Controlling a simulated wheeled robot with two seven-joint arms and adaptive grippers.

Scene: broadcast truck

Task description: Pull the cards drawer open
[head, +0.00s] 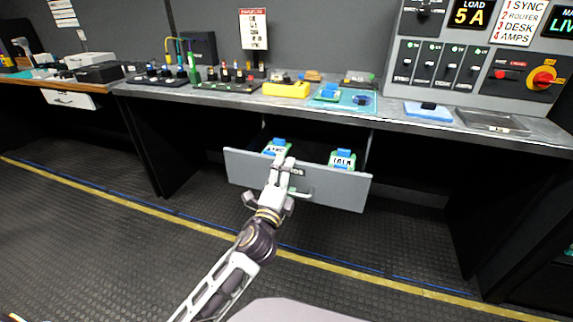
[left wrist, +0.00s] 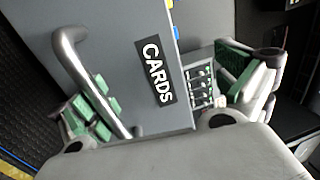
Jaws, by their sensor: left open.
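The cards drawer (head: 335,190) stands out from under the bench, with its inside showing over the grey front. Its handle (head: 303,194) is a metal bar, partly hidden by my left gripper (head: 282,176). In the left wrist view the drawer front (left wrist: 120,30) carries a CARDS label (left wrist: 155,72). The handle (left wrist: 80,70) runs at its left. My left gripper (left wrist: 165,95) is open, one green-padded finger by the handle and the other past the drawer's edge. I cannot tell whether the fingers touch it. My right gripper is not in view.
Two green cards with blue tops, a left one (head: 277,148) and one marked TALK (head: 343,159), stand in the drawer. The bench (head: 390,112) above holds a yellow block (head: 286,89), a teal mat (head: 360,102) and a control panel (head: 475,65). The floor in front is clear.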

